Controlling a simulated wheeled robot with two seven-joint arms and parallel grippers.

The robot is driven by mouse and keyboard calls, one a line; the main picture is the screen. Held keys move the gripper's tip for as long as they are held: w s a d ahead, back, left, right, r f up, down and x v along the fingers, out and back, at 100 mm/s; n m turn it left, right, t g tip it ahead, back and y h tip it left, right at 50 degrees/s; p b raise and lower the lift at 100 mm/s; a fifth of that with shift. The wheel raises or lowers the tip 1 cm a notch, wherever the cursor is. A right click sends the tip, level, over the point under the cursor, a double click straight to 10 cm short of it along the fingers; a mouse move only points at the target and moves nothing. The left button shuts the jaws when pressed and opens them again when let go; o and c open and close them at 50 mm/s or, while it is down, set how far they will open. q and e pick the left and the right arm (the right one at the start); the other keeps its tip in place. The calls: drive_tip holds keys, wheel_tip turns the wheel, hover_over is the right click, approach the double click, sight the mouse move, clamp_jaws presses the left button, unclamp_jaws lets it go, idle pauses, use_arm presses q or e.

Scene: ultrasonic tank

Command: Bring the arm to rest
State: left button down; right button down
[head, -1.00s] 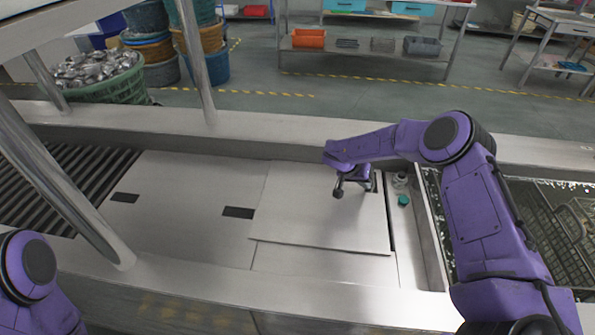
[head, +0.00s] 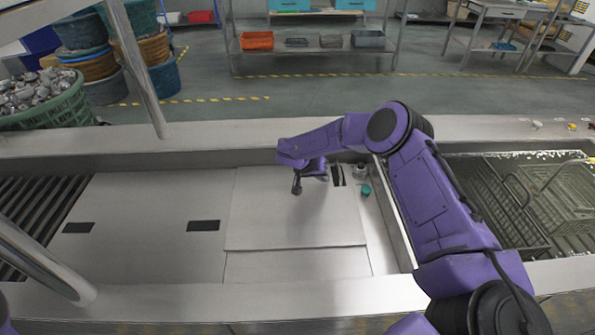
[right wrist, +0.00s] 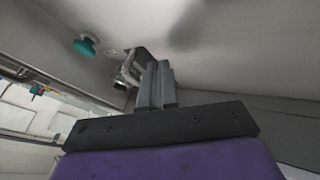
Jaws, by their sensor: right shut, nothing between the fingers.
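My right arm reaches in from the right in the head view, purple with dark joints. Its gripper (head: 297,186) hangs over the metal cover panel, left of the narrow channel. In the right wrist view the two grey fingers of the gripper (right wrist: 157,85) stand side by side, shut with nothing between them. A metal fitting shows just beyond the fingertips; I cannot tell whether they touch it. My left gripper is not in view; only a sliver of purple arm shows at the lower left of the head view.
The metal cover panel (head: 290,232) lies below the right gripper. A green knob (head: 366,190) is right of it, also in the right wrist view (right wrist: 84,47). Wire baskets (head: 548,190) sit in the tank at right. A metal post (head: 45,260) stands at left.

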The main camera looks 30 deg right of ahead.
drive_tip(key=a+r, duration=0.2)
drive_tip(key=w+a+r+b, duration=0.1)
drive_tip(key=a, duration=0.1)
drive_tip(key=shift+w+a+r, duration=0.1)
drive_tip(key=shift+r, duration=0.3)
drive_tip(key=shift+s+v, duration=0.15)
drive_tip(key=shift+v, duration=1)
drive_tip(key=shift+s+v, duration=0.15)
drive_tip(key=shift+v, duration=1)
